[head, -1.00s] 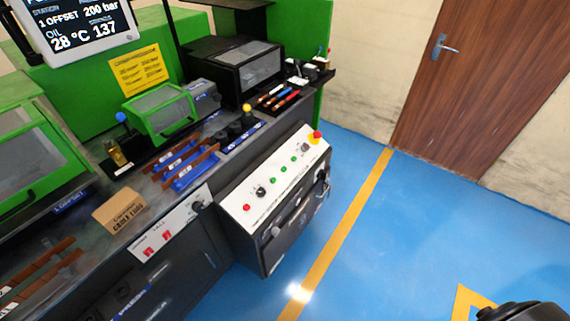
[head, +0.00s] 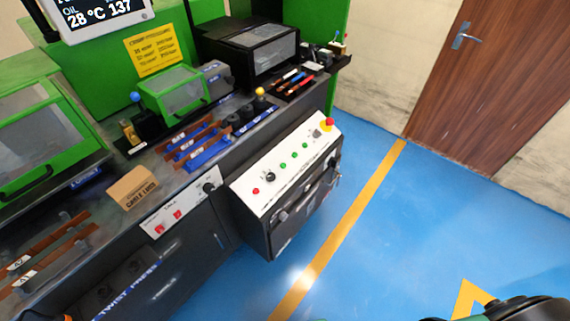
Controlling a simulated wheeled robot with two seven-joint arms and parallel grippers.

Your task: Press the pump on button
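The control panel (head: 262,206) is a white sloped face on a dark cabinet that juts out from the bench, near the middle of the head view. It carries a red button (head: 256,191) at its near end, a black knob (head: 270,177), several green buttons (head: 294,154), a dark selector (head: 316,134) and a red emergency stop (head: 329,123) on yellow at its far end. The labels are too small to read, so I cannot tell which button is pump on. Neither gripper's fingers are visible. A dark part of my own arm shows at the bottom right.
A smaller white panel (head: 190,207) with two red switches is on the bench front. A cardboard box (head: 132,188), copper bars (head: 50,245) and green-framed guards (head: 175,92) are on the bench. The blue floor (head: 400,230) right of the cabinet is clear up to the wooden door (head: 490,80).

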